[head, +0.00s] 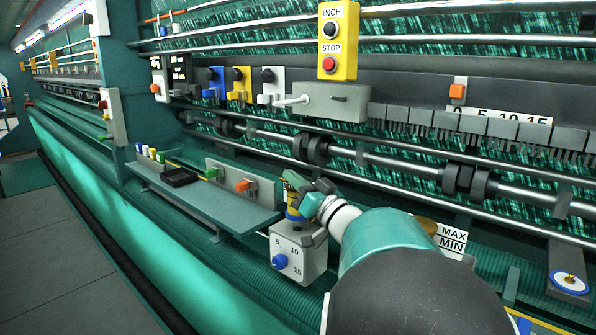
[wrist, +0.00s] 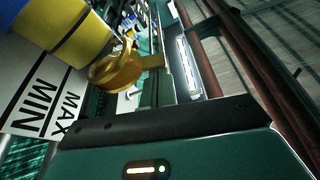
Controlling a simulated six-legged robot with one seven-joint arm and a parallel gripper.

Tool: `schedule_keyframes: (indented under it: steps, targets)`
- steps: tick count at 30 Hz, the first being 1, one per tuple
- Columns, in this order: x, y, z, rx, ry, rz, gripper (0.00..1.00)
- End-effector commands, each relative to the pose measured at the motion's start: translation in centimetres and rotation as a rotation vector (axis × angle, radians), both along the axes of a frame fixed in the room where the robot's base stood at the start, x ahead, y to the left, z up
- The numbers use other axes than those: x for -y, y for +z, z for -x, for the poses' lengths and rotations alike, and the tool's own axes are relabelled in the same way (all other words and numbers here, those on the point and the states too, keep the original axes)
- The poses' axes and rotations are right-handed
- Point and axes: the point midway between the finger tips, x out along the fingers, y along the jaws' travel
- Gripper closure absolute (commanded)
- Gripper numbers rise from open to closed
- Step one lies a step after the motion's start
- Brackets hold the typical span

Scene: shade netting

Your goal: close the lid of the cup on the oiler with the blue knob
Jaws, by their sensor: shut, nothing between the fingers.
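The oiler (head: 312,258) is a grey box with a blue knob (head: 279,261) and dial numbers on its front. Its small cup (head: 292,214) has yellow and blue bands and sits on top. An olive-yellow piece, apparently the lid (head: 291,180), stands raised and tilted above the cup. My gripper (head: 310,194) is shut and empty, right beside the cup and lid; whether it touches them I cannot tell. The wrist view shows a yellow and blue cup (wrist: 70,35) and a round brass lid (wrist: 117,68); I cannot tell which oiler they belong to.
A MAX/MIN plate (head: 452,240) and a brass disc (head: 427,225) are right of my arm; such a plate also fills the left of the wrist view (wrist: 40,100). A shelf (head: 205,200) with a black tray (head: 180,177) lies left. Bars and rollers run behind.

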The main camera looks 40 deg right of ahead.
Motion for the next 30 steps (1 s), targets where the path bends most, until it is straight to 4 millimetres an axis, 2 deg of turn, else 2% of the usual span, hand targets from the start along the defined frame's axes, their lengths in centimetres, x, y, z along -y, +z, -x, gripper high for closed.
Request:
schedule_keyframes:
  steps: [7,30]
  targets:
    - [-0.4,-1.5,0.0,0.014,-0.001,0.174,1.00]
    - [-0.6,-2.4,0.0,0.014,-0.001,0.171,1.00]
